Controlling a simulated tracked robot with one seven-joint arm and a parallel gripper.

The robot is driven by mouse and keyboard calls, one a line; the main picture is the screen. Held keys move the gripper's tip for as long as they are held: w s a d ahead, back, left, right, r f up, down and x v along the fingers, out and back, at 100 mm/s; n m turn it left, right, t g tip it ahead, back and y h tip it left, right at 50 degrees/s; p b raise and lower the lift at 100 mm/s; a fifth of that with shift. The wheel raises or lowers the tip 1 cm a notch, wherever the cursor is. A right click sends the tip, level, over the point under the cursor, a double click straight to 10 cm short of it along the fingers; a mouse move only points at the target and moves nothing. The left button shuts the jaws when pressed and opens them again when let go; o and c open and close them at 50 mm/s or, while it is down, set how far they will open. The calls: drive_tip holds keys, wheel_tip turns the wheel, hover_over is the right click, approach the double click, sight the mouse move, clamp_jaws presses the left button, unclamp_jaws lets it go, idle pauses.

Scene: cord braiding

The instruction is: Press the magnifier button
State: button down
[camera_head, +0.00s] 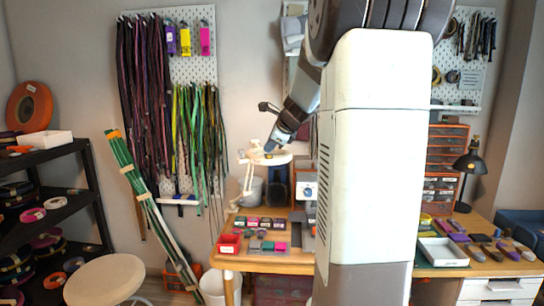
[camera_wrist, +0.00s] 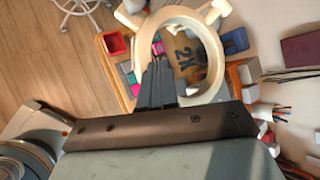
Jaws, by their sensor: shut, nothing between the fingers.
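The magnifier (camera_head: 277,159) is a white ring lamp on a jointed white arm, standing at the left part of the workbench. In the wrist view its white ring (camera_wrist: 216,62) surrounds a lens, through which a "2X" marking shows. I cannot make out the button in either view. My gripper (camera_head: 269,149) points down and left at the top of the magnifier. In the wrist view my gripper (camera_wrist: 158,65) is shut and empty, its dark fingertips overlapping the left part of the ring. Whether they touch it cannot be told.
The workbench (camera_head: 262,262) carries a red bin (camera_head: 230,243), small coloured boxes and tools. A black desk lamp (camera_head: 470,160) stands at the right. Cords hang on the pegboard behind. A stool (camera_head: 105,278) and shelf stand at the left. My white column hides the bench's middle.

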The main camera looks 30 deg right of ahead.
sight(270, 158)
drive_tip(key=shift+f, duration=0.4)
idle(0.7)
drive_tip(key=shift+r, duration=0.45)
wheel_tip(270, 158, up, 6)
idle(0.9)
drive_tip(key=shift+w, duration=0.1)
